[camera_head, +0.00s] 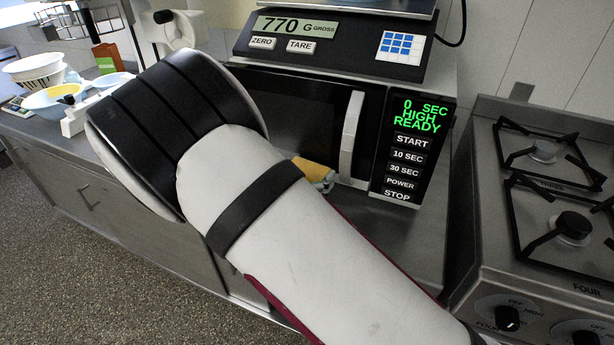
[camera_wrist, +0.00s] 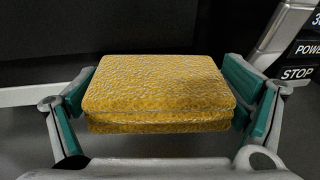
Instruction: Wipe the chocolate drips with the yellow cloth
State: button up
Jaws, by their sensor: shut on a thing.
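The yellow cloth (camera_wrist: 155,88) looks like a thick, folded, textured yellow block in the wrist view. My gripper (camera_wrist: 160,98) is shut on it, with a teal-padded finger at each side. In the head view, a small part of the cloth (camera_head: 313,172) shows behind my arm, in front of the microwave door. My arm hides most of the gripper there. I cannot tell whether the cloth touches the counter. No chocolate drips are visible in either view.
The microwave (camera_head: 406,150) stands close behind the cloth, with a vertical door handle (camera_head: 351,135). A scale (camera_head: 330,45) sits on top of it. A gas stove (camera_head: 545,210) is at right. Bowls (camera_head: 55,95) stand on the counter at far left.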

jog(key=shift+s, duration=0.1)
jog(key=shift+a+r, duration=0.1)
jog(key=shift+r, duration=0.05)
jog(key=shift+s+r+p, duration=0.15)
jog(key=shift+r+p, duration=0.85)
jog(key=shift+r, duration=0.3)
